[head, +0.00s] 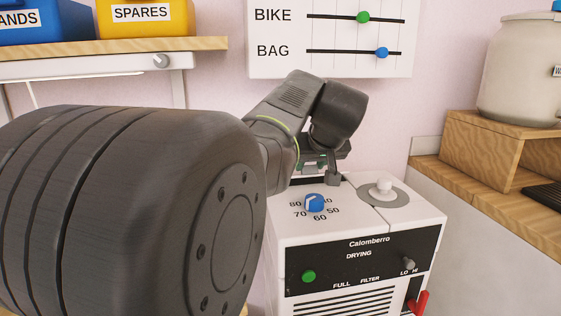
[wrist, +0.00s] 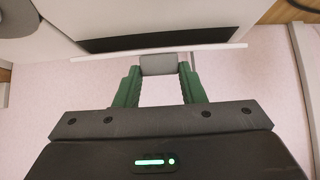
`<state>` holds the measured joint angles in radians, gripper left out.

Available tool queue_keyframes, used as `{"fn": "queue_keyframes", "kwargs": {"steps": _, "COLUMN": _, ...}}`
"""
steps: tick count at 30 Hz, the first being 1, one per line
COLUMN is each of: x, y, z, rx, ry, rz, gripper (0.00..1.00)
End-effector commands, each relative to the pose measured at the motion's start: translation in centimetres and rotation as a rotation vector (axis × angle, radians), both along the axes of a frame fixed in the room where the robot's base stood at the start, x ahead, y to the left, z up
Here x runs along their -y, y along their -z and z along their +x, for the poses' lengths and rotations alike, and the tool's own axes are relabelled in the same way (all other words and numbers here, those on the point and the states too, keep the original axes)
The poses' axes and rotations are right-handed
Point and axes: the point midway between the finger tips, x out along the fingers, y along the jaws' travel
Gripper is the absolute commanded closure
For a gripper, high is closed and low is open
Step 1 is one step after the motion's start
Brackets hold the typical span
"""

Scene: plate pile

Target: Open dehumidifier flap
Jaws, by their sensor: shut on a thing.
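The white dehumidifier (head: 350,228) has a black front panel marked "Calomberro" and "DRYING". My gripper (head: 325,165) is at the rear of its top, partly hidden by my own arm. In the wrist view, the green fingers of my gripper (wrist: 160,68) are shut on a small grey tab (wrist: 160,63). The tab is at the edge of a thin white flap (wrist: 215,50). A dark strip (wrist: 150,40) shows behind the flap on the white body. How far the flap is open cannot be told from the head view.
A blue dial (head: 315,202) and a white knob (head: 382,188) are on the dehumidifier's top. A green button (head: 308,276) and a red lever (head: 418,303) are on its front. A wooden shelf (head: 480,150) with a large jar (head: 520,75) stands to the right.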

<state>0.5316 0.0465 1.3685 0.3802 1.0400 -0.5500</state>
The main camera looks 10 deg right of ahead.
Motion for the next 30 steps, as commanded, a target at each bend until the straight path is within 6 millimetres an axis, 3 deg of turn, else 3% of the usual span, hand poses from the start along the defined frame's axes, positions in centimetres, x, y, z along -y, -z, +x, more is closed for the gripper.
{"fn": "queue_keyframes", "kwargs": {"steps": 30, "x": 0.1, "y": -1.7, "z": 2.3, "rx": -0.356, "ry": -0.002, "rz": 0.023, "gripper": 0.86}}
